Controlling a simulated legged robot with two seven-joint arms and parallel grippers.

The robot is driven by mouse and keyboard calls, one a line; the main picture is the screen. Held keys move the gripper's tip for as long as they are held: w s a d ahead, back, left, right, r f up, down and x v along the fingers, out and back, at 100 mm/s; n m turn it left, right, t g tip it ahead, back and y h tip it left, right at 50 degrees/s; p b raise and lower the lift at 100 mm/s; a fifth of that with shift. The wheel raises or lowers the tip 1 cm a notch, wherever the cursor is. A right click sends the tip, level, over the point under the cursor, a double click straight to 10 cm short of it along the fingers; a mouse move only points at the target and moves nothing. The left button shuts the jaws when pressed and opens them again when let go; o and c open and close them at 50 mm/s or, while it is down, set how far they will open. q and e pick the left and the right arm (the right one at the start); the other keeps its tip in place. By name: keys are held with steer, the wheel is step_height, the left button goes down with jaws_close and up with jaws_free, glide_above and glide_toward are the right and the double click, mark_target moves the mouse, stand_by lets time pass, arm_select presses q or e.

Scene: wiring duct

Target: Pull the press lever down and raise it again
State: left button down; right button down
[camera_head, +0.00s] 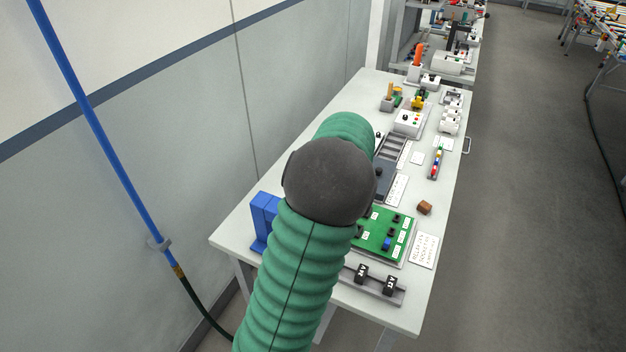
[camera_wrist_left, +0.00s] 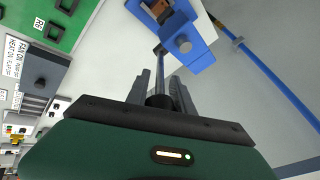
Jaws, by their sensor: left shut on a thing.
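The blue press (camera_head: 263,219) stands at the left edge of the table in the head view, partly hidden by my green arm. In the left wrist view the press (camera_wrist_left: 196,58) is at the top, with a grey pivot and a brown piece by it. Its lever (camera_wrist_left: 161,65) is a thin dark rod running from the press toward my gripper. My left gripper (camera_wrist_left: 161,90) is shut on the lever's dark end, between its two grey fingers. My arm hides this gripper in the head view. My right gripper is not in view.
A green circuit board (camera_head: 387,235) and a rail with black switches (camera_head: 375,284) are beside my arm. A brown block (camera_head: 424,207) lies near the right edge. More devices fill the far table. A blue pipe (camera_head: 100,120) runs along the wall at left.

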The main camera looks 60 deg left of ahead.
arm_select(q)
steer(key=shift+s+a, duration=0.2)
steer(key=shift+s, duration=0.05)
stand_by(0.3)
steer(key=c, duration=1.1)
jaws_free()
steer(key=shift+a+f, duration=0.1)
steer(key=shift+a, duration=0.05)
steer(key=shift+c, duration=0.2)
steer(key=shift+o, duration=0.2)
steer(key=shift+a, duration=0.25)
steer(key=v, duration=1.6)
steer(key=shift+w+r+b, duration=0.25)
steer(key=shift+r+b, duration=0.05)
steer(key=shift+d, duration=0.1)
